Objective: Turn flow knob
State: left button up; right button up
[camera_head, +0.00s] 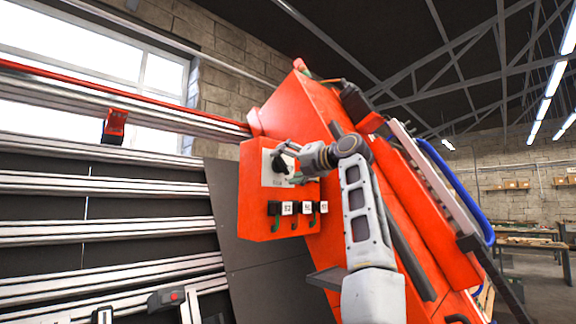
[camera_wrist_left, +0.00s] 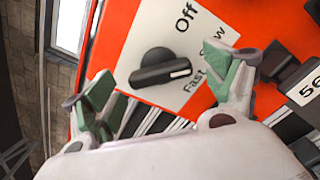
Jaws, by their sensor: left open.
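The flow knob (camera_wrist_left: 160,70) is black and sits on a white plate (camera_wrist_left: 204,15) marked "Off", "Fast" and a partly hidden word ending in "ow". The white mark on its handle is at the end nearer "Fast". In the head view the knob (camera_head: 281,162) is partly covered by my gripper. My left gripper (camera_wrist_left: 168,86) is open, with green-padded fingers spread on either side of the knob. I see no clear contact with it. In the head view my left gripper (camera_head: 290,166) is at the plate. My right gripper is not in view.
The plate is on an orange control box (camera_head: 256,222). Numbered tags (camera_head: 307,208) with black and green fittings are below the knob; one shows close by the right finger in the wrist view (camera_wrist_left: 305,88). Metal rails (camera_head: 110,185) run left. A large orange machine body (camera_head: 300,110) stands behind.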

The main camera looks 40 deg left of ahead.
pick_arm(q)
jog(key=shift+c, duration=0.4)
jog(key=c, duration=0.9)
jog(key=shift+c, duration=0.2)
pick_arm(e)
jog(key=shift+a, duration=0.5)
pick_arm(q)
jog(key=shift+n, duration=0.3)
pick_arm(e)
jog(key=shift+d+r, duration=0.1)
jog(key=shift+r, duration=0.15)
pick_arm(q)
jog(key=shift+n+p, duration=1.25)
jog(key=shift+n, duration=0.45)
jog(key=n+p, duration=0.1)
jog(key=n, duration=0.2)
jog(key=shift+n+p, duration=0.4)
jog(key=shift+n, duration=0.6)
pick_arm(e)
jog(key=shift+r, duration=1.95)
